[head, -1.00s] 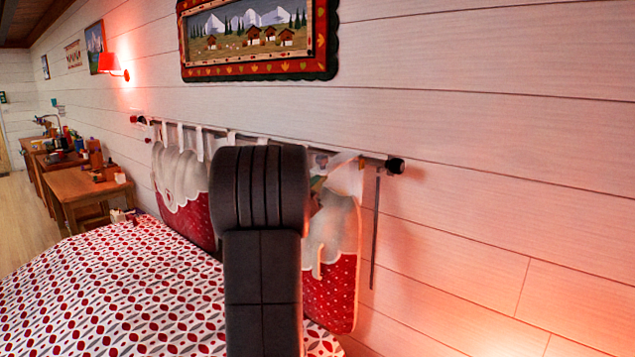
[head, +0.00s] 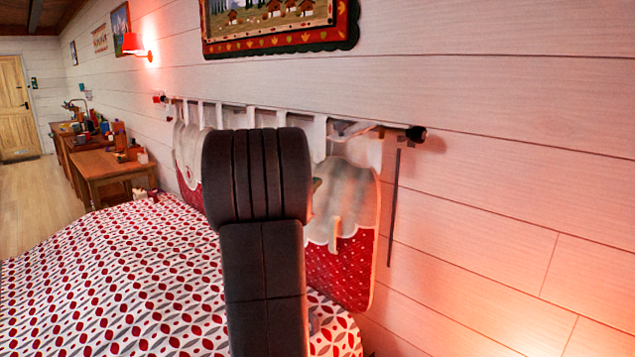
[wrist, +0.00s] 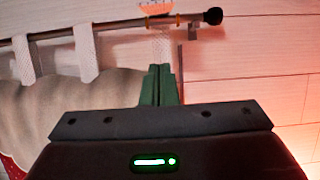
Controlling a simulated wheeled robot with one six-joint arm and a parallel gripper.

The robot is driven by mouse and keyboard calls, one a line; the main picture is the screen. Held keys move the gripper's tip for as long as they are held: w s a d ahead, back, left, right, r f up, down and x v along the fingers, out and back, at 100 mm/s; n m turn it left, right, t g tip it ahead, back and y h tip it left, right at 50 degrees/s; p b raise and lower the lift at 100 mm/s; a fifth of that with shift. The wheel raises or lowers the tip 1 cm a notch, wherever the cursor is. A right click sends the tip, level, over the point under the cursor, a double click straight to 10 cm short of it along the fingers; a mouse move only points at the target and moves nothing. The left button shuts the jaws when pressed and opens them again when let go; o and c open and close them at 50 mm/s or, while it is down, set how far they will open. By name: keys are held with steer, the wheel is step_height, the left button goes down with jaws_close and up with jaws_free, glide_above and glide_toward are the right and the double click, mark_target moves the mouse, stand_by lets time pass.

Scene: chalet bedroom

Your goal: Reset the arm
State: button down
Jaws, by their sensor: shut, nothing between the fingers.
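My gripper (wrist: 159,86) shows in the wrist view with its two green fingers together and nothing between them. It points toward the white plank wall, just below the curtain rod. In the head view my dark arm stands upright in the middle of the picture and hides part of the hanging headboard cushions; the gripper itself cannot be made out there.
A bed (head: 120,270) with a red-and-white patterned cover fills the lower left. Red and cream cushions (head: 345,255) hang from a rod (head: 375,128) on the wall. A wooden desk (head: 105,165) and a door (head: 15,105) are farther left. Open floor (head: 38,200) lies beyond the bed.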

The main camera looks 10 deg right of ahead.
stand_by(0.4)
steer(key=w+d+r+p, duration=0.5)
steer(key=d+r+p, duration=0.1)
steer(key=r, duration=0.2)
steer(key=shift+d, duration=0.3)
steer(key=shift+f, duration=0.1)
stand_by(0.3)
